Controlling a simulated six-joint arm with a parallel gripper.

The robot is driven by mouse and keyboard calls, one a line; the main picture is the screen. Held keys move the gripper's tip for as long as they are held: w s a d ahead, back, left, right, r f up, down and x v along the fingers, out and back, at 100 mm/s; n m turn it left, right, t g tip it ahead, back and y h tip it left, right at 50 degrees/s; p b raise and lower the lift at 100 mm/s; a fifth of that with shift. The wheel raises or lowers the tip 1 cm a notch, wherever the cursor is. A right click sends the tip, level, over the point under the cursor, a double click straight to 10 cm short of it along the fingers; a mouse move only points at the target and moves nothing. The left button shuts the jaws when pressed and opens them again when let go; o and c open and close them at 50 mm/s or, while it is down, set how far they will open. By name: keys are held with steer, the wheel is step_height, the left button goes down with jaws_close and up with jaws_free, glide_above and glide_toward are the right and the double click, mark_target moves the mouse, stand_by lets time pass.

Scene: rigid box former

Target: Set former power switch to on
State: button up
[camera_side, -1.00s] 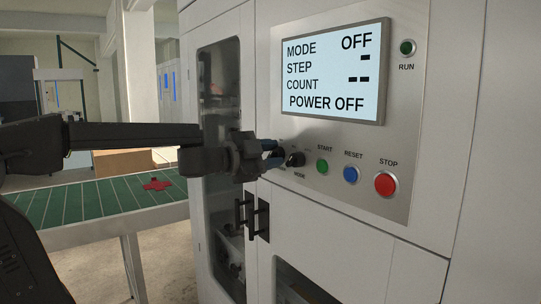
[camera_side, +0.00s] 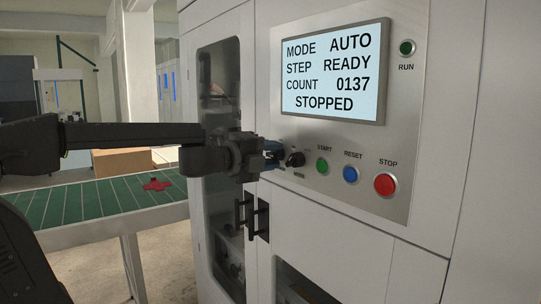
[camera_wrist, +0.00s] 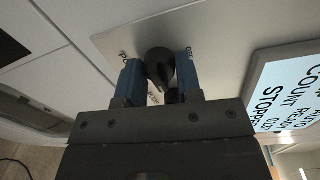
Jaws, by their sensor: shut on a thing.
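The power switch is a black rotary knob (camera_wrist: 159,63) on the metal control panel (camera_side: 400,150). In the wrist view it sits between the two blue fingers of my gripper (camera_side: 273,151), which are shut on it. In the side view the gripper hides the knob, and its label is mostly covered. The display (camera_side: 335,72) reads MODE AUTO, STEP READY, COUNT 0137, STOPPED. The black mode knob (camera_side: 295,159) is just right of my fingers.
Right of the mode knob are the green START button (camera_side: 322,166), blue RESET button (camera_side: 350,174) and red STOP button (camera_side: 385,184). A dark green RUN lamp (camera_side: 406,48) is above. Door handles (camera_side: 251,216) stick out below my gripper. A green conveyor (camera_side: 110,203) is at left.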

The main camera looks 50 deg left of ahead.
steer(key=shift+m, duration=0.3)
stand_by(0.4)
steer(key=o, duration=0.9)
steer(key=shift+o, duration=0.2)
steer(key=s, duration=1.3)
steer(key=shift+s+r, duration=0.4)
